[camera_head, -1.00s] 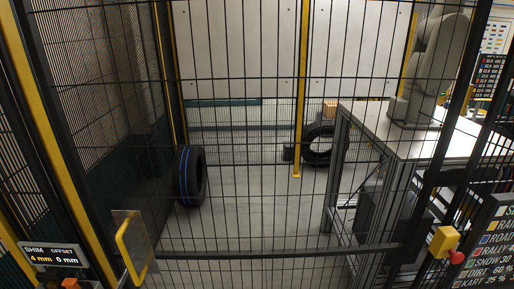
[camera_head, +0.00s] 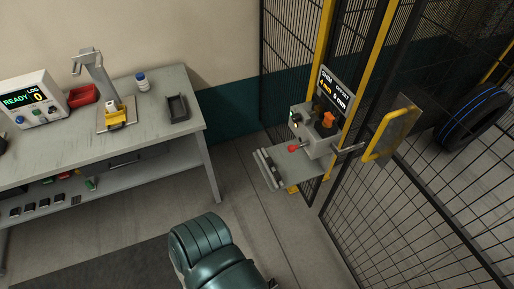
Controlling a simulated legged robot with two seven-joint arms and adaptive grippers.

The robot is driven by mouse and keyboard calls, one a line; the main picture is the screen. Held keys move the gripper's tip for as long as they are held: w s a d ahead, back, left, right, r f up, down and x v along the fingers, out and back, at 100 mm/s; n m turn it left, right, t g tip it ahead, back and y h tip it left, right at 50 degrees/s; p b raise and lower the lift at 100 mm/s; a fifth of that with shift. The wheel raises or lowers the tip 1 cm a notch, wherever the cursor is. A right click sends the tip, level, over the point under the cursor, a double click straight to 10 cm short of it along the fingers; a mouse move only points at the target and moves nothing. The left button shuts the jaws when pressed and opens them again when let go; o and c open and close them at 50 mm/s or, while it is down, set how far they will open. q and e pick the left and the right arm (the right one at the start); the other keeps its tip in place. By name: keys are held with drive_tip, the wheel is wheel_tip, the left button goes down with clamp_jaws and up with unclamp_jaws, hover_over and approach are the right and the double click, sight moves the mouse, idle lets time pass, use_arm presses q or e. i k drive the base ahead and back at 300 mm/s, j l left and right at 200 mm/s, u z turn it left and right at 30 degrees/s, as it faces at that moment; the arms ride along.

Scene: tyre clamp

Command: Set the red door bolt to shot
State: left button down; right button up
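The red-knobbed bolt with its yellow block, seen at the right of the mesh door earlier, is outside the present view. The door's yellow handle (camera_head: 382,136) shows at the right on a plate fixed to the mesh door (camera_head: 410,205). A different small red knob (camera_head: 293,148) sticks out of the grey control box (camera_head: 318,135) beside the door; I cannot tell what it works. A dark green rounded link of my own arm shows at the bottom middle. Neither gripper can be seen.
A grey workbench (camera_head: 150,140) stands at the left with a READY display box (camera_head: 32,100), a red bin (camera_head: 83,94) and a small press (camera_head: 105,90). A tyre (camera_head: 474,118) is behind the mesh at right. Bare floor (camera_head: 262,215) lies between bench and door.

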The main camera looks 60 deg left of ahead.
sight(291, 149)
drive_tip(key=u, duration=1.5)
